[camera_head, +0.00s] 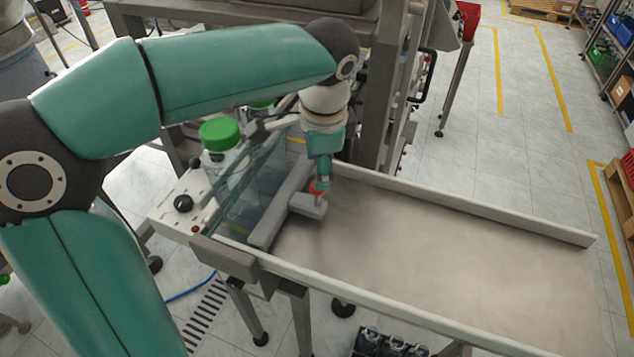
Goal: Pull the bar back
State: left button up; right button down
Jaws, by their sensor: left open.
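The grey bar (268,222) lies across the left end of the feeder tray (450,268), beside a clear panel. A short grey block (309,206) sticks out from the bar to the right. My left gripper (322,190) points down at this block, with an orange-red part showing at its tip. It is open. I cannot tell whether its fingers touch the block or stand around it. My left arm comes in from the left and hides part of the machine behind. My right gripper is not in view.
A bottle with a green cap (219,134) stands behind the clear panel, left of the bar. The tray has raised side rails (480,206) and a bare surface to the right. Machine frames stand behind it. Dark items sit in a crate on the floor in front.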

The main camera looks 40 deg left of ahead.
pick_arm(q)
send_near(300, 194)
jog(key=d+f, duration=0.1)
jog(key=w+d+f, duration=0.1)
jog(key=d+f, duration=0.1)
jog(key=shift+d+f, duration=0.1)
jog(key=shift+f, duration=0.2)
grip_shut()
jog(key=shift+d, duration=0.1)
